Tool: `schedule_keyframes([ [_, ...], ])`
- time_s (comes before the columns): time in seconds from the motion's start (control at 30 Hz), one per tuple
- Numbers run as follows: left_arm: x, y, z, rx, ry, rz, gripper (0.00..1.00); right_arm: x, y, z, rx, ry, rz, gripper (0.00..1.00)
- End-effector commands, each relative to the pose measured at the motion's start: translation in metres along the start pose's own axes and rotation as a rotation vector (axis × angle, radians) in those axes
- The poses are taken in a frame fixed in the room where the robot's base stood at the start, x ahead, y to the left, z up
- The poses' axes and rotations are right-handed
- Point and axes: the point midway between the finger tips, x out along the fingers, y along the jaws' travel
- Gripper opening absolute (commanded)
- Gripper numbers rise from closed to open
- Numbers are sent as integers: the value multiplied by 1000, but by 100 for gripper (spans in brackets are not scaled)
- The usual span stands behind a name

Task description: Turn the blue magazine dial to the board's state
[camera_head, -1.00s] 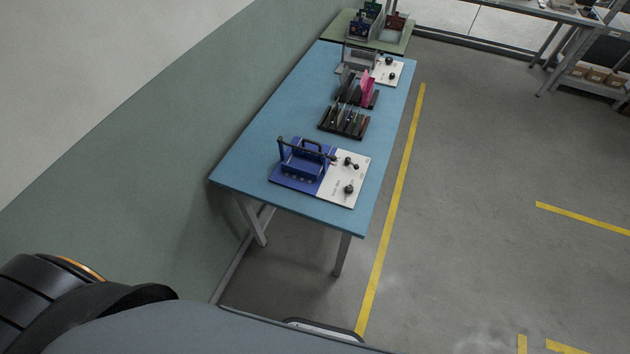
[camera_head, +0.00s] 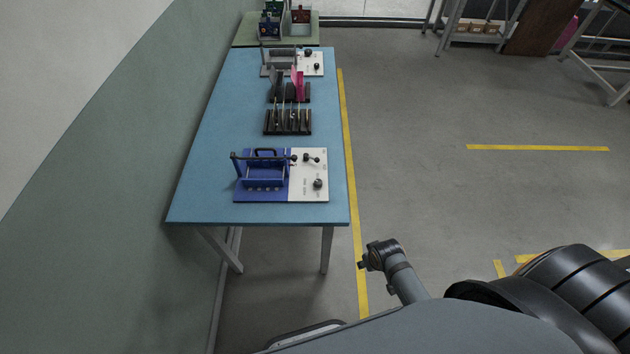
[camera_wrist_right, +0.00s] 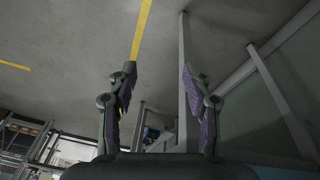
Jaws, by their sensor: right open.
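A blue magazine fixture (camera_head: 262,179) with a dark handle and bar stands near the close end of the blue table in the head view. A white panel (camera_head: 308,192) is joined to its right side. The panel bears a round black knob (camera_head: 318,183) at its front and a black lever-like control (camera_head: 311,159) at its back. Their markings are too small to read. My right gripper (camera_wrist_right: 157,72) is open and empty in the right wrist view, with floor and table legs beyond it. It is far from the fixture. My left gripper is out of view.
The blue table (camera_head: 200,190) stands against a green wall. Black slotted racks (camera_head: 288,122) and a grey fixture with a white panel (camera_head: 312,66) stand farther back. A green table (camera_head: 245,35) is behind. The floor (camera_head: 430,200) to the right is open.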

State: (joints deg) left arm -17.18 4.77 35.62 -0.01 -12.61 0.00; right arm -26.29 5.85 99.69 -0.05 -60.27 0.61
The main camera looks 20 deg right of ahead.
Motion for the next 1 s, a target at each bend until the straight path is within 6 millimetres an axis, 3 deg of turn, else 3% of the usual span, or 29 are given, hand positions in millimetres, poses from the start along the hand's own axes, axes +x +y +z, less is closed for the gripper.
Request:
schedule_keyframes([
  [0.3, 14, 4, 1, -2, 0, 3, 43, -90, -2, -65, 97, 37, 0, 50],
  [0.4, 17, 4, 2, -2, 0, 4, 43, -109, -3, -90, 200, 24, -3, 50],
  [0.77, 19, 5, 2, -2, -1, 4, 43, -112, -14, -176, 570, -71, -15, 50],
  [1.0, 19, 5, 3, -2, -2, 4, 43, -127, -42, -267, 879, -182, -4, 50],
])
